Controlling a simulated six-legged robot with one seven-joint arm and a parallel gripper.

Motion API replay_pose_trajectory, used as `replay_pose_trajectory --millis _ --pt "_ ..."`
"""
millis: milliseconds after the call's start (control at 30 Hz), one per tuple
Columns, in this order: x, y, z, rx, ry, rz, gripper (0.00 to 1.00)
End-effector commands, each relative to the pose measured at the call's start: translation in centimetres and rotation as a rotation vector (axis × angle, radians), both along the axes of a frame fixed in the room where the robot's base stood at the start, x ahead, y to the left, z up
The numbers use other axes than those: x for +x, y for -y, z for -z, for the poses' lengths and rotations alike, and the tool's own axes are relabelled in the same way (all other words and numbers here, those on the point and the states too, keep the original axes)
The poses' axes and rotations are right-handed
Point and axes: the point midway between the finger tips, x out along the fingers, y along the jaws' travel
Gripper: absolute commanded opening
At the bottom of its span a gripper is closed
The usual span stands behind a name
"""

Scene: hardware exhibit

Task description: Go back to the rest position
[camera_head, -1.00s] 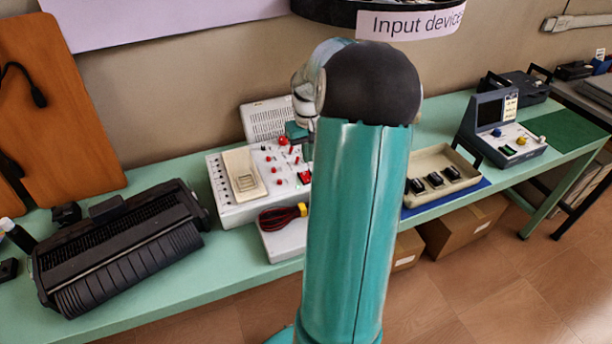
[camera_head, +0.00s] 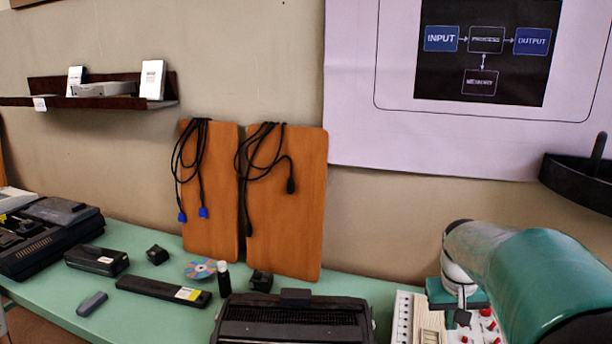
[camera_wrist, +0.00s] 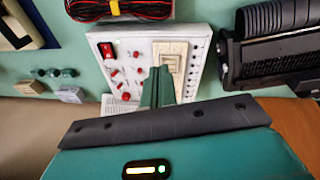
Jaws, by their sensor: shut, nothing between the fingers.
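My gripper (camera_wrist: 158,72) is shut and empty in the wrist view, its green fingers close together. It points toward a white control box (camera_wrist: 118,48) with red knobs, a red switch and a beige panel. I cannot tell whether the fingertips touch the box. In the head view my teal arm is at the lower right, with its wrist end over the same control box (camera_head: 403,318), which is partly cut off by the frame's bottom edge. The fingertips are not clear there.
A black printer (camera_head: 295,318) stands left of the control box. The green table (camera_head: 140,243) also holds a disc (camera_head: 200,268), a small bottle (camera_head: 223,280) and black devices. Two wooden boards (camera_head: 285,210) with cables lean on the wall. A black round tray (camera_head: 580,180) juts out above my arm.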

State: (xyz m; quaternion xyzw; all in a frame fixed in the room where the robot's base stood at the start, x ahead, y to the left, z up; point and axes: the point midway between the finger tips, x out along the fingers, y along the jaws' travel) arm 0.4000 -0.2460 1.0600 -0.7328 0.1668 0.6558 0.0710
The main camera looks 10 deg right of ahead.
Motion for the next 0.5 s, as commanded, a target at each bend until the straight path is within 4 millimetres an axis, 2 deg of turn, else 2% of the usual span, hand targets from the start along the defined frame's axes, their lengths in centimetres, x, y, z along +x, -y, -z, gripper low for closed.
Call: replay_pose_trajectory --millis 33,200,400,500 --pt "-0.1 -2.6 -1.2 -0.020 0.023 -0.035 0.00" --pt "-1.8 -10.0 -3.6 -0.050 0.105 -0.122 0.00" --pt "-5.4 -17.4 -5.2 -0.042 0.221 -0.223 0.00" --pt "-7.5 -20.4 -5.4 -0.020 0.280 -0.277 0.00"
